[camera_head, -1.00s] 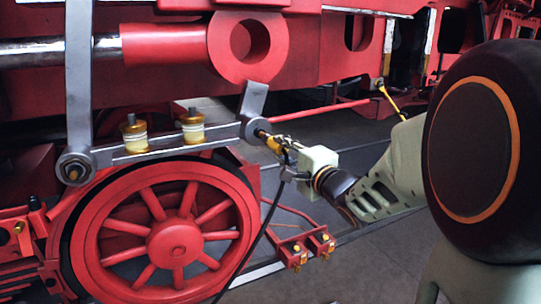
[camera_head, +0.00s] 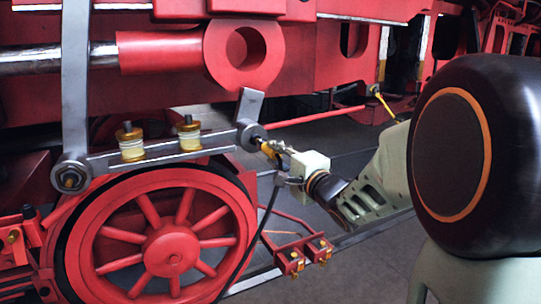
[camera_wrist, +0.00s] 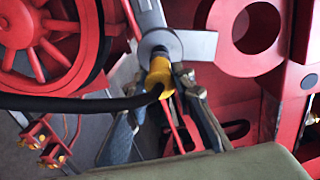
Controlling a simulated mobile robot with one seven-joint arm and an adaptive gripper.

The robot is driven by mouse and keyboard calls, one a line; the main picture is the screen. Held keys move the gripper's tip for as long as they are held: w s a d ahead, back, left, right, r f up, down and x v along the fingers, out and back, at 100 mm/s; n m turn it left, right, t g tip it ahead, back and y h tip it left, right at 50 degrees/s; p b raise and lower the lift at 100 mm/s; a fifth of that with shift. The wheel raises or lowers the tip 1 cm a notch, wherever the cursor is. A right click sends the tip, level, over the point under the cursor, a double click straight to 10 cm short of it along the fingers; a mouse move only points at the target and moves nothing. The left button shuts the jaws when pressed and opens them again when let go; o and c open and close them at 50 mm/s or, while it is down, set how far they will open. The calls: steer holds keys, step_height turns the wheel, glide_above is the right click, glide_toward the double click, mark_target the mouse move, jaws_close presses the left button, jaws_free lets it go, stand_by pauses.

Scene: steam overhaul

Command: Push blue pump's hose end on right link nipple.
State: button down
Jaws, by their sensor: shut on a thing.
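My gripper (camera_head: 284,155) is shut on the yellow hose end (camera_head: 268,149) at the right end of the grey link bar (camera_head: 160,154). In the wrist view the yellow hose end (camera_wrist: 159,77) sits between my fingers (camera_wrist: 172,97), with the black hose (camera_wrist: 80,103) running off to the left. The right link pivot (camera_head: 251,136) is a round grey boss; in the wrist view it shows as a grey disc (camera_wrist: 160,45) right in front of the hose end. The nipple is mostly hidden; I cannot tell how far the hose end is over it. The pump is not seen clearly.
Two yellow-and-white cups (camera_head: 131,142) stand on the link bar. A red spoked wheel (camera_head: 165,240) is below, and a red eye-ended rod (camera_head: 245,55) above. A red bracket with brass fittings (camera_head: 300,257) lies low at the right. Open floor lies beyond it.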

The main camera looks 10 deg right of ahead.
steer(key=shift+x, duration=1.25)
steer(key=shift+r, duration=0.1)
steer(key=c, duration=1.6)
jaws_free()
